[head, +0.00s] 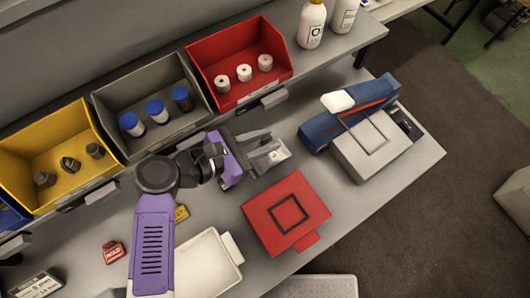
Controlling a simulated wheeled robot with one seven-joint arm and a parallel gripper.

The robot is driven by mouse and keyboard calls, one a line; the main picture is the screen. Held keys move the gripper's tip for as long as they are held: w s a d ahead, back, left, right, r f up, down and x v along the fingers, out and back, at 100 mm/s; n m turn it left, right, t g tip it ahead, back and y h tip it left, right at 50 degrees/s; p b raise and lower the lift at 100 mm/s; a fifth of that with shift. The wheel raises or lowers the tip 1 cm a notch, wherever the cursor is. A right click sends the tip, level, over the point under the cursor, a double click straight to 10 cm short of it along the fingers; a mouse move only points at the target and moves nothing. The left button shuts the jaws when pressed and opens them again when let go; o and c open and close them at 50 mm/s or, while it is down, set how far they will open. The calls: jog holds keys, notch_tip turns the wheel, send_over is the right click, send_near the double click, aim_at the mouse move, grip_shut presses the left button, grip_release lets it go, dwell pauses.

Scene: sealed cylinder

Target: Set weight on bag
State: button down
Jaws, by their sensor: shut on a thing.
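My gripper (274,158) points right over the bench, between the red bin and the red square mat. It is shut on a small pale thing (284,154) at the fingertips, mostly hidden by the fingers; I cannot tell whether it is the weight. No bag can be made out for certain. The red mat (258,214) has a black square outline and lies just below the gripper in the picture. A blue sealer-like device (318,133) with a white handle and a grey plate (352,158) stands to the right.
Yellow (18,147), grey (110,96) and red (200,59) bins at the back hold dark pieces, blue-capped cylinders and white cylinders. A white tray (203,268) lies front left of the mat. White bottles (312,24) stand on the shelf. The bench's right edge is near the device.

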jog(key=shift+f+b, duration=1.2)
jog(key=shift+f, duration=1.75)
jog(key=shift+f, duration=0.15)
jog(key=c, duration=1.2)
grip_release()
jog(key=shift+o, duration=0.2)
jog(key=shift+r, duration=0.2)
jog(key=shift+s+a, duration=0.15)
jog(key=shift+a, duration=0.15)
jog(key=b+v, duration=0.3)
jog(key=v, duration=0.7)
jog(key=shift+s+a, duration=0.1)
jog(key=shift+s, duration=0.05)
jog(key=shift+s+a+r+b, duration=0.25)
jog(key=shift+a+r+b, duration=0.05)
jog(key=shift+a+r, duration=0.05)
